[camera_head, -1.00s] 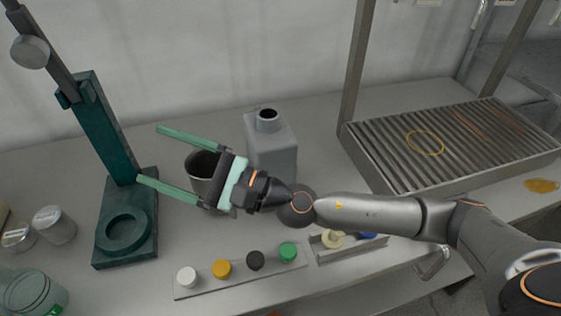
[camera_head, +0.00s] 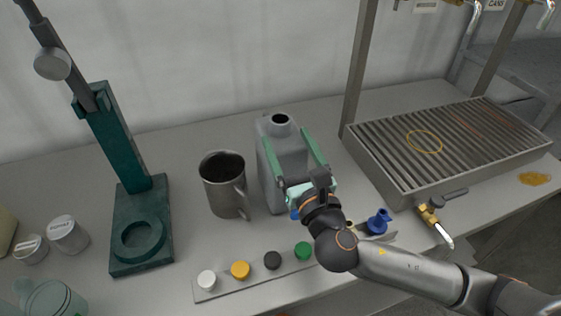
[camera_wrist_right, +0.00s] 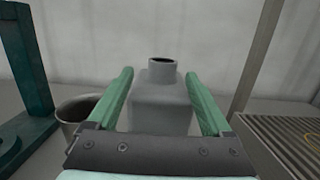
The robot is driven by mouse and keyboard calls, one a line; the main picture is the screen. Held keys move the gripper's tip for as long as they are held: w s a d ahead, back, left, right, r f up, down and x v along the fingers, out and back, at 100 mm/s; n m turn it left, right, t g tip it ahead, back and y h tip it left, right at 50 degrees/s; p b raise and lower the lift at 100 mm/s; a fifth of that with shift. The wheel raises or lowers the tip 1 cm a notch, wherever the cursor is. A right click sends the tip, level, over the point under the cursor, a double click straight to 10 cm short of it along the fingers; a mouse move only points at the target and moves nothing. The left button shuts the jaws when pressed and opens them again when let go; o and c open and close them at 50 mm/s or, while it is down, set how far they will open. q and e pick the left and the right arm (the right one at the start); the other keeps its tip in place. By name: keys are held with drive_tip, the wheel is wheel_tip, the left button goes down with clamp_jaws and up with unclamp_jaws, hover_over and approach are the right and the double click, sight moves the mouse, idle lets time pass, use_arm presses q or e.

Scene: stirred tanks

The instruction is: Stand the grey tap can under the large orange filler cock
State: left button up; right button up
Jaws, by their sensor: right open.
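The grey can (camera_head: 283,165), square-bodied with a short round open neck, stands upright on the bench left of the drip grating. My right gripper (camera_head: 284,136) is open with its green fingers pointing at the can, one towards each side. In the right wrist view the can (camera_wrist_right: 161,105) shows centred between the fingers (camera_wrist_right: 163,72); whether they touch it I cannot tell. Part of its lower body is hidden by the gripper. Parts of metal and brass cocks (camera_head: 472,10) show at the top right edge; no clearly orange one is visible. My left gripper is not in view.
A metal mug (camera_head: 222,185) stands close left of the can, its handle towards it. A slatted drip tray (camera_head: 450,150) with a yellow ring (camera_head: 424,141) lies right, beside a post (camera_head: 360,75). A strip of coloured caps (camera_head: 240,270) and a green stand (camera_head: 125,150) are nearby.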

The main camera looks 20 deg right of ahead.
sight(284, 130)
drive_tip(key=shift+w+d+r+p, duration=0.1)
drive_tip(key=shift+w+r+p, duration=0.1)
drive_tip(key=shift+w, duration=1.35)
drive_tip(key=shift+w+r+p, duration=0.15)
drive_tip(key=shift+w+p, duration=0.05)
drive_tip(key=shift+w, duration=1.35)
clamp_jaws()
